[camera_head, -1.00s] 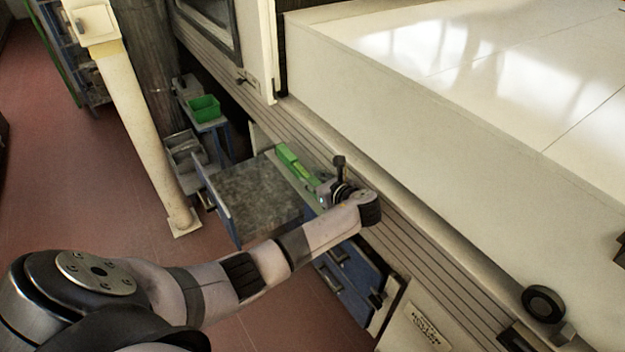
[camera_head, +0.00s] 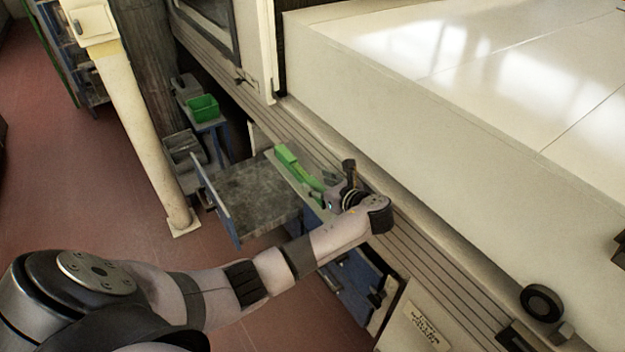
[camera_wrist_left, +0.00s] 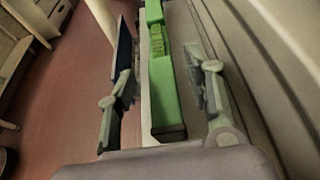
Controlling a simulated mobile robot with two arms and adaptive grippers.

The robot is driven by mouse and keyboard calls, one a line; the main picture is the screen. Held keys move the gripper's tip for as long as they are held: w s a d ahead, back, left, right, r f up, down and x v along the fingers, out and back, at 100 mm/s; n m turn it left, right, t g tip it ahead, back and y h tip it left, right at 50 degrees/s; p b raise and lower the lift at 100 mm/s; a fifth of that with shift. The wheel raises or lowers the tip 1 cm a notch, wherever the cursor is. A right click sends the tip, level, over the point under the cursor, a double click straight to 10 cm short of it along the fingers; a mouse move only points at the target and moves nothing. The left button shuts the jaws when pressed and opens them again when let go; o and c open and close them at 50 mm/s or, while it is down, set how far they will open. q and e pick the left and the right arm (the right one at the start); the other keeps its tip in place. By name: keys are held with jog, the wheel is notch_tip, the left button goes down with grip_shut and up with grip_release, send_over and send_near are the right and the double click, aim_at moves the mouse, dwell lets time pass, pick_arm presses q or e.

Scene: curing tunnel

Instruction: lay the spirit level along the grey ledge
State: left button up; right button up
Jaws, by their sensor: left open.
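The spirit level is a long green bar (camera_head: 295,165) lying on a narrow grey ledge (camera_head: 275,160) beside the machine's ribbed side. It also shows in the left wrist view (camera_wrist_left: 164,85), running lengthwise between my fingers. My left gripper (camera_wrist_left: 160,85) is open, with one finger on each side of the level and a gap visible on both sides. In the head view my left gripper (camera_head: 330,196) is at the near end of the level, partly hidden by its own wrist. Whether the level touches the gripper's palm cannot be told. My right gripper is not in view.
An open drawer or tray with a dark mottled surface (camera_head: 250,197) stands left of the ledge. A green bin (camera_head: 203,107) sits on a blue stand behind. A cream post (camera_head: 140,130) rises at left. The large pale machine top (camera_head: 480,60) fills the right.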

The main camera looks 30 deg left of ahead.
pick_arm(q)
jog(key=v, duration=0.8)
